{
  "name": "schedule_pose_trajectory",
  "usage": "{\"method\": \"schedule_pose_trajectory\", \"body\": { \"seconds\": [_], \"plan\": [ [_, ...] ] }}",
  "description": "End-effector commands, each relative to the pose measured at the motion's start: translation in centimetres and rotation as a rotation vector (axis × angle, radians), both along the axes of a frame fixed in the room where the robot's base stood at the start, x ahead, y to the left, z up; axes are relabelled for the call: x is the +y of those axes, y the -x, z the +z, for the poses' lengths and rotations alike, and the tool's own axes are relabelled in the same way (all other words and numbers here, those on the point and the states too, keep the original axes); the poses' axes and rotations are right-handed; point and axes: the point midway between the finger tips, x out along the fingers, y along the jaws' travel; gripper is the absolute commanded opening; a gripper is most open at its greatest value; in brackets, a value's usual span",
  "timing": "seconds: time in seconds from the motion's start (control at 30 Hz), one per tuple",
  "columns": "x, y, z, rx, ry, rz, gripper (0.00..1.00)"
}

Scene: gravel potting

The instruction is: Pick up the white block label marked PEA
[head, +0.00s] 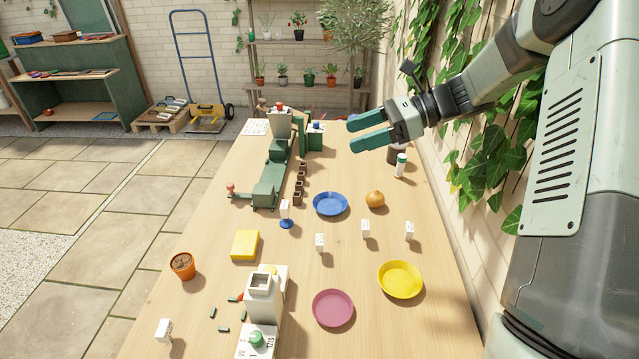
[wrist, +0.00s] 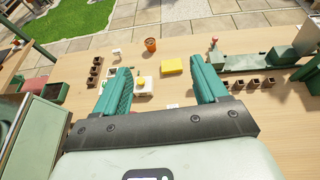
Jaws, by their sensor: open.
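Several small white block labels stand on the wooden table in the head view: one in the middle (head: 320,242), one to its right (head: 366,229), one further right (head: 409,231) and one at the front left (head: 164,330). Another white piece (head: 285,207) stands on a blue base. The lettering is too small to read, so I cannot tell which is PEA. My gripper (head: 353,134) is open and empty, held above the far right part of the table, apart from the labels. In the wrist view its teal fingers (wrist: 160,72) are spread wide above the table.
A blue plate (head: 330,204), an onion-like brown object (head: 375,199), a yellow plate (head: 401,280) and a pink plate (head: 333,308) lie around the labels. A white machine (head: 264,295) stands at the front, a green one (head: 270,180) at the back left. The ivy wall borders the right.

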Motion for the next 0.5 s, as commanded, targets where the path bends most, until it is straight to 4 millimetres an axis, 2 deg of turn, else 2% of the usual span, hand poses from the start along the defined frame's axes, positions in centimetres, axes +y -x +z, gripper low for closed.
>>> {"method": "schedule_pose_trajectory", "body": {
  "seconds": [0.03,0.3,0.4,0.5],
  "plan": [
    [0.1,0.1,-3.6,0.013,-0.004,0.0,0.72],
    [0.2,0.1,-19.8,0.006,-0.003,0.002,0.72],
    [0.1,0.1,-24.3,0.002,-0.001,0.001,0.72],
    [0.1,-0.1,-27.0,-0.004,0.0,0.002,0.72]
  ]
}}
